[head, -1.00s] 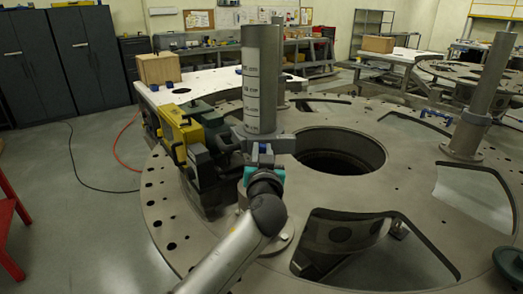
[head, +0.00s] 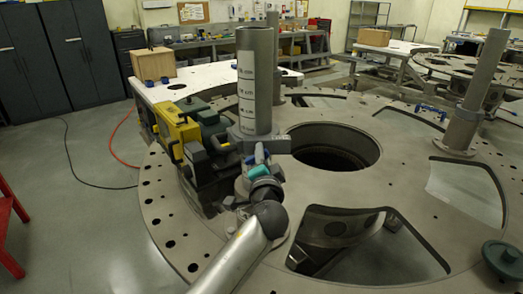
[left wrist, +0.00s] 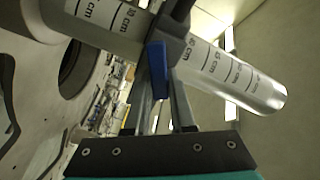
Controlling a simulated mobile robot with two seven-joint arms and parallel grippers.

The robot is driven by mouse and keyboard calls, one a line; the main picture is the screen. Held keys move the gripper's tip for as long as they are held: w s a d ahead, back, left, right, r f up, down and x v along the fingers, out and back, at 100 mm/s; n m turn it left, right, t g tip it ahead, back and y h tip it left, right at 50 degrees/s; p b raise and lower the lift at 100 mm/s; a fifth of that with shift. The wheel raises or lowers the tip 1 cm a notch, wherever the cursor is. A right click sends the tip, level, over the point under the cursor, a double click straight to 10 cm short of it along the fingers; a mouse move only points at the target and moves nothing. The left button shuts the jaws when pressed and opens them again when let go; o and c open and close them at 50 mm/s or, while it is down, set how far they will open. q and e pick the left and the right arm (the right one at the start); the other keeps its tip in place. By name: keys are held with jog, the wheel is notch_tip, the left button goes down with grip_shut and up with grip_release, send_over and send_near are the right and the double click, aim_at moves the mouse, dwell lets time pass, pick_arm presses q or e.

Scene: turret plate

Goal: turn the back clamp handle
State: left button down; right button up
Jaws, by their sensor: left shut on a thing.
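A grey column (head: 257,90) with a centimetre scale stands upright on the turret plate (head: 345,205), with a grey clamp collar around its lower part. The clamp's blue handle (left wrist: 157,62) shows in the left wrist view, between my finger tips and beside the column. In the head view the blue handle (head: 260,152) is small and partly hidden by my wrist. My left gripper (left wrist: 163,88) is shut on this handle, its fingers on either side of it. My right gripper is not in view.
A yellow, black and green machine unit (head: 185,135) stands close left of the column. A second column (head: 480,90) with a blue-handled clamp stands at the right. The plate has a round central hole (head: 335,150) and large cut-outs. A green round part (head: 508,257) lies at the right edge.

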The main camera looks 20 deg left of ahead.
pick_arm(q)
jog(key=m, duration=0.2)
jog(key=m+p, duration=0.1)
jog(key=m, duration=0.1)
jog(key=m+p, duration=0.1)
jog(key=shift+d+f+m, duration=0.1)
jog(key=shift+f+m, duration=0.2)
jog(key=shift+m, duration=0.1)
dwell(0.4)
jog(key=c, duration=0.8)
grip_release()
jog(key=shift+o, duration=0.2)
jog(key=shift+f, duration=0.1)
jog(key=b+v, duration=0.2)
jog(key=v, duration=1.3)
